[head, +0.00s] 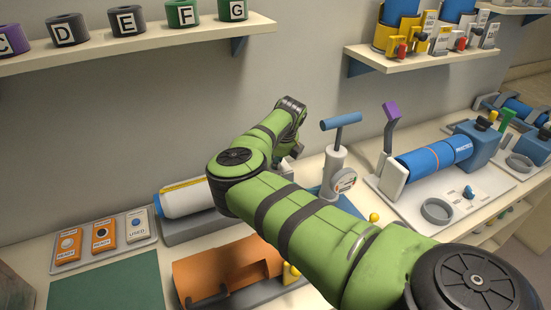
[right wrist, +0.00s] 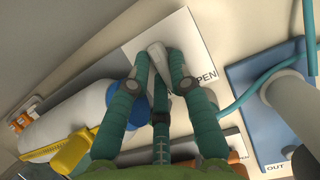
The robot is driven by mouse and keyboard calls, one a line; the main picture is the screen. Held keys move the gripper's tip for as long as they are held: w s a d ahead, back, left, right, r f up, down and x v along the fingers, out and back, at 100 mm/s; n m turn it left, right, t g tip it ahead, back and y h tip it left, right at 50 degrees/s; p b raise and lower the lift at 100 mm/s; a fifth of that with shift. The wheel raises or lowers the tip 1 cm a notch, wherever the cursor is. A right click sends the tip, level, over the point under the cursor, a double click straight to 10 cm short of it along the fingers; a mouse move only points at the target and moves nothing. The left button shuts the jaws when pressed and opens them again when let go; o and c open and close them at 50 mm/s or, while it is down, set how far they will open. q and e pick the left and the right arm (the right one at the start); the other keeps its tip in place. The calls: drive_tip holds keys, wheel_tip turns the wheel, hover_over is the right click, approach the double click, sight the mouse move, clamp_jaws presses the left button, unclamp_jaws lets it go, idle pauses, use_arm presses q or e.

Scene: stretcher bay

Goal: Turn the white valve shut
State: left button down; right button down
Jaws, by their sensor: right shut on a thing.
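The handle sits in front of a white card (right wrist: 188,45) whose lettering, partly covered by a finger, ends in "PEN". In the head view my green right arm reaches over the bench and hides the valve and the fingertips. A white cylinder (head: 187,198) with a yellow stripe lies beside the arm; it also shows in the right wrist view (right wrist: 62,122). My left gripper is in neither view.
A hand pump (head: 334,165) with a blue handle and a gauge stands right of the arm. An orange curved sleeve (head: 225,268) lies in front. A tray of labelled cards (head: 105,238) is at left. A blue cylinder (head: 435,155) on a stand is at right. Shelves (head: 130,45) hang above.

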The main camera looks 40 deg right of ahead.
drive_tip(key=shift+r, duration=0.1)
drive_tip(key=shift+d+r+n+y+p, duration=0.15)
drive_tip(key=shift+n+y+p, duration=0.35)
drive_tip(key=shift+n+p, duration=0.55)
drive_tip(key=shift+n+y, duration=0.3)
drive_tip(key=shift+n, duration=0.65)
drive_tip(key=shift+d+n+y+p, duration=0.1)
drive_tip(key=shift+n+y+p, duration=0.4)
drive_tip(key=shift+n, duration=0.7)
drive_tip(key=shift+n+y, duration=0.4)
drive_tip(key=shift+n, duration=0.9)
drive_tip(key=c, duration=1.1)
unclamp_jaws()
drive_tip(key=shift+f, duration=0.2)
